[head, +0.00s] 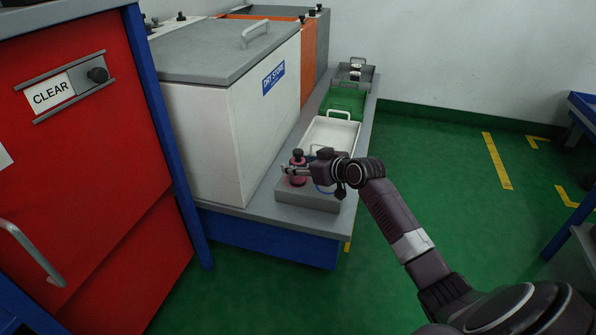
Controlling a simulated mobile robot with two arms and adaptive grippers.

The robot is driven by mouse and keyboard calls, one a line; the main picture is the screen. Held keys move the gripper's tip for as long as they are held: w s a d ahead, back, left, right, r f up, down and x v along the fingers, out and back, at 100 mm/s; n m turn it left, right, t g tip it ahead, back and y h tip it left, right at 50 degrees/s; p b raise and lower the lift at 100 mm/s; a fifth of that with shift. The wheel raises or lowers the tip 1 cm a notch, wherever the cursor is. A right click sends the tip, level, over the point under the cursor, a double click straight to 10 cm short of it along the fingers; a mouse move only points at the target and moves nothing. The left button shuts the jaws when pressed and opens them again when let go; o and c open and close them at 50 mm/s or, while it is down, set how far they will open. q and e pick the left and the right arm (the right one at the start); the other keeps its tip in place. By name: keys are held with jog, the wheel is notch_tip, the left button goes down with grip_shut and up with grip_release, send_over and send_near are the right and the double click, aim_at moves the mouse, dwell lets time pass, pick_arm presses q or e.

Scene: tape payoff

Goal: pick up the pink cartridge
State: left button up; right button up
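The pink cartridge (298,180), a small pink body with a black knob on top, stands upright at the near end of the bench, on or just behind a grey block (318,201). My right gripper (291,169) reaches in from the right, with its fingers level across the upper part of the cartridge. The fingers overlap the cartridge in the picture and hide part of it. I cannot tell whether they are closed on it or only around it. My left gripper is out of view.
A white tray (346,136) and a green tray (335,99) stand behind on the bench. A large white box labelled DRY STORE (215,140) borders the left. A red cabinet labelled CLEAR (100,160) stands nearer left. Green floor (450,200) lies open to the right.

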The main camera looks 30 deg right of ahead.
jog(key=c, duration=0.9)
jog(key=shift+r, duration=0.1)
